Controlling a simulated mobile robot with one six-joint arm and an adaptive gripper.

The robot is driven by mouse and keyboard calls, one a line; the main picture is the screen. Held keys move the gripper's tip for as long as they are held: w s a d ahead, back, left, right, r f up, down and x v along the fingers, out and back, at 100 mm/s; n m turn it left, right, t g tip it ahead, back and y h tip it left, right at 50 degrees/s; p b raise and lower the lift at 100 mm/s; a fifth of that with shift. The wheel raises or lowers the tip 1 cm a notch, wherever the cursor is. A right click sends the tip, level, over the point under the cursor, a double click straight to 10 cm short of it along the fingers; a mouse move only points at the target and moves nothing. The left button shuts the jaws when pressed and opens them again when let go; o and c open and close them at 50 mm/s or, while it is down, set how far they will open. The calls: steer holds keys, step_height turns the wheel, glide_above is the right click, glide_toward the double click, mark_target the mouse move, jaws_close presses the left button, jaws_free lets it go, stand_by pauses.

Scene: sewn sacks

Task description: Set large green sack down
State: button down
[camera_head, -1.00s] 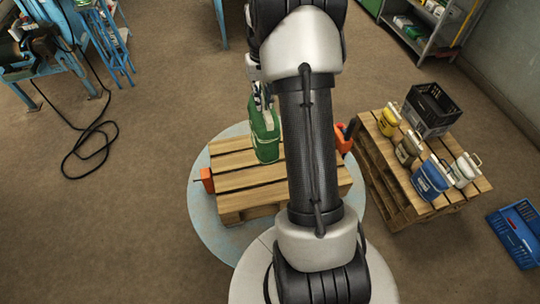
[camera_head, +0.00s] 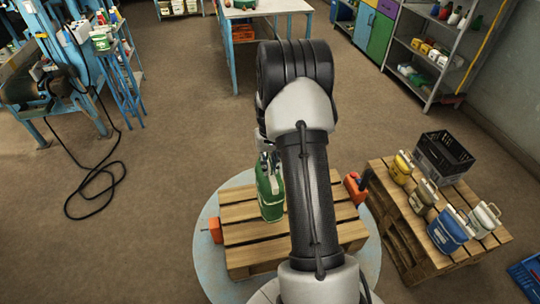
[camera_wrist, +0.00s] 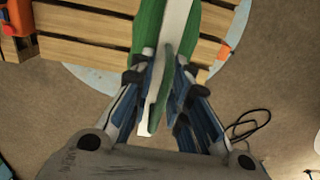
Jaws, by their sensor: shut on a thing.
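The large green sack (camera_head: 270,195), with a white band, is upright at the middle of the near wooden pallet (camera_head: 240,232). Whether its base touches the slats or hangs just above them I cannot tell. In the wrist view the green and white sack (camera_wrist: 148,30) runs up from between the fingers, over the pallet slats (camera_wrist: 85,50). My gripper (camera_wrist: 158,78) is shut on its top edge. In the head view my gripper (camera_head: 266,150) is partly hidden by my arm, directly above the sack.
The pallet stands on a round pale-blue platform (camera_head: 207,270), with orange pieces at its left (camera_head: 215,230) and right (camera_head: 355,188) sides. A second pallet (camera_head: 405,215) at right holds yellow, brown, blue and white sacks and a black crate (camera_head: 443,155). Slats left of the sack are bare.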

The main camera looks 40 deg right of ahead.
steer(key=shift+w+d+f+b, duration=0.1)
steer(key=shift+f+b, duration=0.15)
steer(key=shift+f, duration=1.9)
steer(key=shift+w+f+b, duration=0.1)
steer(key=shift+f+b, duration=0.1)
steer(key=shift+f, duration=2.05)
steer(key=c, duration=1.5)
jaws_free()
steer(key=shift+s+f, duration=0.15)
steer(key=shift+s, duration=0.05)
steer(key=shift+c, duration=0.2)
